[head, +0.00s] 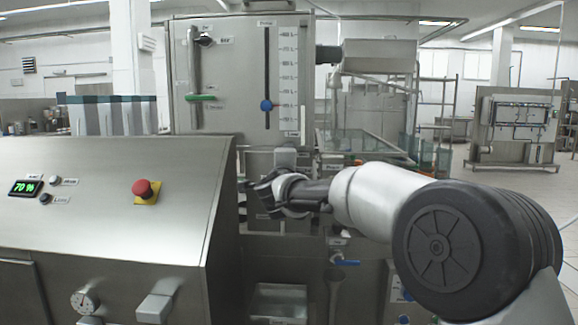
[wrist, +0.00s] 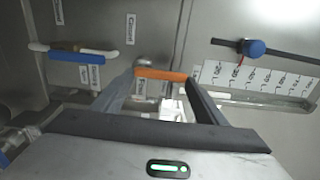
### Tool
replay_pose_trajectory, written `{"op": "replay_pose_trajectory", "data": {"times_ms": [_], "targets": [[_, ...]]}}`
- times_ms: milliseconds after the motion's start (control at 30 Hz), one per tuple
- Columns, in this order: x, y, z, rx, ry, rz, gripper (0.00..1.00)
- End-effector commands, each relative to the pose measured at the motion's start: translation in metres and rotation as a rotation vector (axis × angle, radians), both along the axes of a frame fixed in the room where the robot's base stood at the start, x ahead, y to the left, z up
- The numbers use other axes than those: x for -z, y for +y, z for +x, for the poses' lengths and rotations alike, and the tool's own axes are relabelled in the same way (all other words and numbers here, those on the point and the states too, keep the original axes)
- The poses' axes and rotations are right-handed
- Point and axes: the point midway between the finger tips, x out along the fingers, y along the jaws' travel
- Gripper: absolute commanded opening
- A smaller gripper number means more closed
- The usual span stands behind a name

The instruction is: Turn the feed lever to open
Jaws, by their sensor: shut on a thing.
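The feed lever appears to be the orange handle (wrist: 162,74) in the wrist view, lying crosswise between my fingertips. My gripper (wrist: 163,80) is shut on it, with one finger at each end of the orange part. A small tag hangs just below the handle, too blurred to read surely. In the head view my gripper (head: 257,192) reaches left to the front of the steel machine, below the tall panel. The lever is hidden there behind my gripper and wrist.
A steel panel (head: 235,60) with a green-handled lever (head: 201,97) and a blue slider knob (head: 266,105) stands above. A console (head: 100,190) with a red button (head: 144,189) is at left. A blue valve handle (head: 345,262) sits below my arm.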

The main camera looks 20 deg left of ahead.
Motion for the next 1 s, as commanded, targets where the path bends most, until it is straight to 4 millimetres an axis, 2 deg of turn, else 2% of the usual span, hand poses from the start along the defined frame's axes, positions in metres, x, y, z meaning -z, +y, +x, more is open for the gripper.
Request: {"op": "replay_pose_trajectory", "data": {"times_ms": [33,67,167,433,567,767,1000], "targets": [[-0.002,0.0,0.0,0.0,-0.001,0.008,0.26],[-0.003,0.0,0.0,0.0,-0.001,0.008,0.7],[-0.002,0.0,0.0,0.0,-0.002,0.007,0.85],[-0.001,0.0,0.0,0.0,0.0,0.003,0.85],[-0.002,-0.001,-0.008,-0.001,-0.001,0.002,0.85],[-0.003,-0.01,-0.043,-0.002,-0.003,0.0,0.85],[-0.003,-0.024,-0.102,-0.002,-0.003,0.001,0.85]]}}
